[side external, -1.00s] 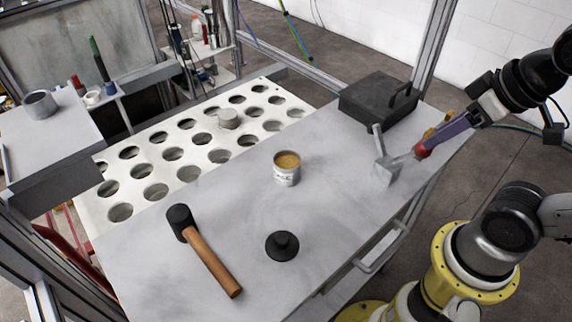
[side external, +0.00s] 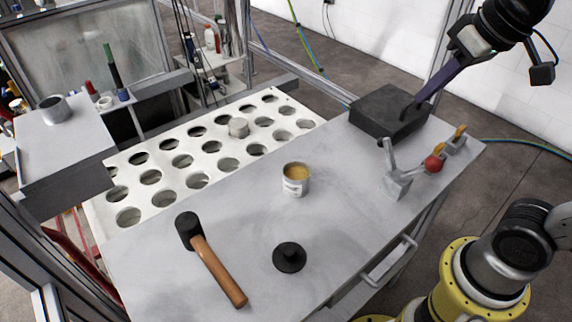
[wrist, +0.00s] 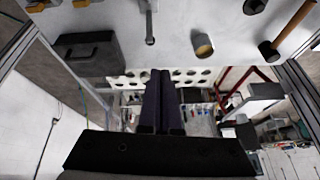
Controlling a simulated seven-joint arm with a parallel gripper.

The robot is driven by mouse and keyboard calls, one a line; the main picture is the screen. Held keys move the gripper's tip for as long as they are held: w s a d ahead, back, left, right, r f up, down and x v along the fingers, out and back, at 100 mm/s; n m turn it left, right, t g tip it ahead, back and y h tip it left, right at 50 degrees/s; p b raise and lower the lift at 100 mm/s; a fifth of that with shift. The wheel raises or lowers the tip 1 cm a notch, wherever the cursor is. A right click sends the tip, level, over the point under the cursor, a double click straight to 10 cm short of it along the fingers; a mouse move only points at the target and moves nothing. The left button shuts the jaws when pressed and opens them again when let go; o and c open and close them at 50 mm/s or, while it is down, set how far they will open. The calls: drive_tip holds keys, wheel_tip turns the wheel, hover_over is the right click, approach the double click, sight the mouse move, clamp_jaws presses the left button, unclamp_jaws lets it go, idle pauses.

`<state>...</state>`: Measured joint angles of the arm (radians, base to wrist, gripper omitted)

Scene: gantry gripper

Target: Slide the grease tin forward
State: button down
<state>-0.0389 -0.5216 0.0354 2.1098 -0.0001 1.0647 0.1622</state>
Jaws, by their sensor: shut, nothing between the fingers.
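The grease tin (side external: 295,182) is a small open pale can with yellow-brown contents and dark lettering. It stands upright in the middle of the grey bench top (side external: 345,200), and it also shows near the top of the wrist view (wrist: 203,48). My gripper (side external: 416,103) is up by the dark toolbox at the back right, well to the right of the tin and apart from it. Its two purple fingers lie together in the wrist view (wrist: 160,74), with nothing held between them.
The black toolbox (side external: 388,112) appears just behind or below my fingertips. A black knobbed disc (side external: 289,257) and mallet (side external: 212,262) lie nearer. A holed white plate (side external: 205,165) adjoins behind.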

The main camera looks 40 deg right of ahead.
drive_tip(key=w+a+r+g, duration=0.1)
drive_tip(key=w+a+g, duration=0.15)
drive_tip(key=w, duration=0.85)
drive_tip(key=n+g, duration=0.1)
drive_tip(key=g, duration=0.2)
hover_over(281, 172)
drive_tip(key=w, duration=0.3)
wheel_tip(281, 172, down, 15)
drive_tip(key=f, duration=1)
drive_tip(key=shift+s, duration=0.3)
drive_tip(key=shift+s+r, duration=0.2)
drive_tip(key=shift+s, duration=1.75)
